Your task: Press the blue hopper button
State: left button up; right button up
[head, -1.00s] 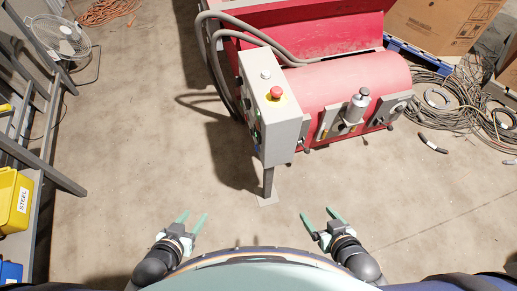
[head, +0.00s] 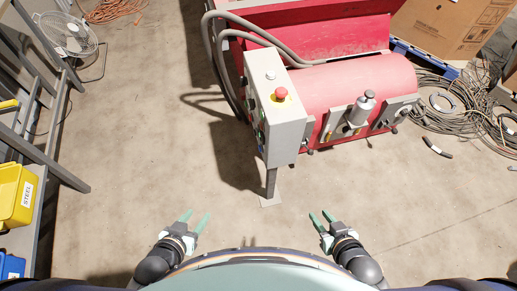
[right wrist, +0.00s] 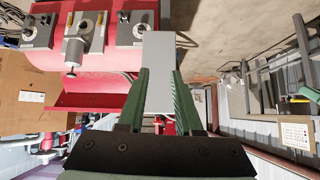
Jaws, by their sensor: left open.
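A grey control box (head: 289,127) stands on a post in front of the red machine. A red mushroom button (head: 281,93) on a yellow base is on its top. Its left face carries several small controls, seen at a steep slant; a small blue spot (head: 261,149) near the lower end looks like the blue button. My left gripper (head: 197,216) is open and empty, left of the post and short of the box. My right gripper (head: 321,214) is open and empty, right of the post, apart from the box. Its fingers (right wrist: 160,85) show apart in the right wrist view.
The red machine (head: 350,85) with grey hoses (head: 215,45) fills the back. Cable coils (head: 450,105) lie on the right, near a cardboard box (head: 440,30). A yellow bin (head: 14,195), blue bin (head: 10,266) and fan (head: 68,37) are on the left. The floor between is clear.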

grip_shut()
dwell(1.1)
